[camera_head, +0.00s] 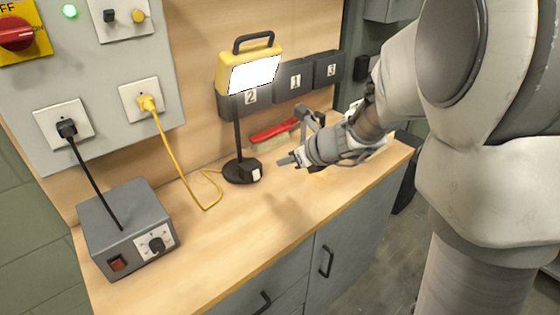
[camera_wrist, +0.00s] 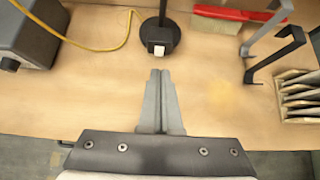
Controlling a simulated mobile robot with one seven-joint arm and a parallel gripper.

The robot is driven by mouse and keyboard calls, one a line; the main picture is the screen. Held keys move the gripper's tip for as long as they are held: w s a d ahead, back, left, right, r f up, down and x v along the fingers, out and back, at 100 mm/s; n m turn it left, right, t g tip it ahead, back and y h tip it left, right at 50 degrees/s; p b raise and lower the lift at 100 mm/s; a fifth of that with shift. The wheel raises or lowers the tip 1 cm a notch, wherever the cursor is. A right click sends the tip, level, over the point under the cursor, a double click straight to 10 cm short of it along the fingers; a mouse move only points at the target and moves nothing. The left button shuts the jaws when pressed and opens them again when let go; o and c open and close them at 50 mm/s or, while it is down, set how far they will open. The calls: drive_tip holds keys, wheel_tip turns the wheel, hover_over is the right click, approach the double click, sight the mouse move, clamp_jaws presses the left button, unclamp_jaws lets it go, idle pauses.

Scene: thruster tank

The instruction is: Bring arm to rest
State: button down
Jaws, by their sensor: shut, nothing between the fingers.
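My gripper (camera_head: 287,160) is above the wooden workbench (camera_head: 225,240), at the right of the work lamp's base in the head view. In the wrist view my gripper (camera_wrist: 161,73) has its two grey fingers together, with nothing between them. Its tips point at the lamp's round black base (camera_wrist: 156,38) and appear a little apart from it. My arm reaches in from the right side of the head view, bent at the elbow.
The lit yellow work lamp (camera_head: 250,72) stands near the back. A grey power box (camera_head: 127,230) is at left, with a yellow cable (camera_head: 186,180) nearby. A red-handled brush (camera_head: 272,132), numbered bins (camera_head: 295,80) and a black bracket (camera_wrist: 276,54) are close. The bench front is clear.

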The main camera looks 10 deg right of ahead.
drive_tip(key=shift+r, duration=0.1)
drive_tip(key=s+a+r+n+g+p, duration=0.2)
drive_tip(key=s+r+n+p, duration=0.1)
drive_tip(key=s+r+n, duration=0.95)
drive_tip(key=s+d+n+h+p, duration=0.1)
drive_tip(key=s+d+n+h, duration=0.1)
drive_tip(key=s+d+n, duration=0.2)
drive_tip(key=s+d+r+n+h+p, duration=0.1)
drive_tip(key=s+d+n+h, duration=0.2)
drive_tip(key=s+n, duration=0.7)
drive_tip(key=d+n, duration=0.1)
drive_tip(key=n, duration=0.1)
drive_tip(key=shift+n+g+p, duration=0.3)
drive_tip(key=shift+n+p, duration=0.05)
drive_tip(key=shift+p, duration=0.05)
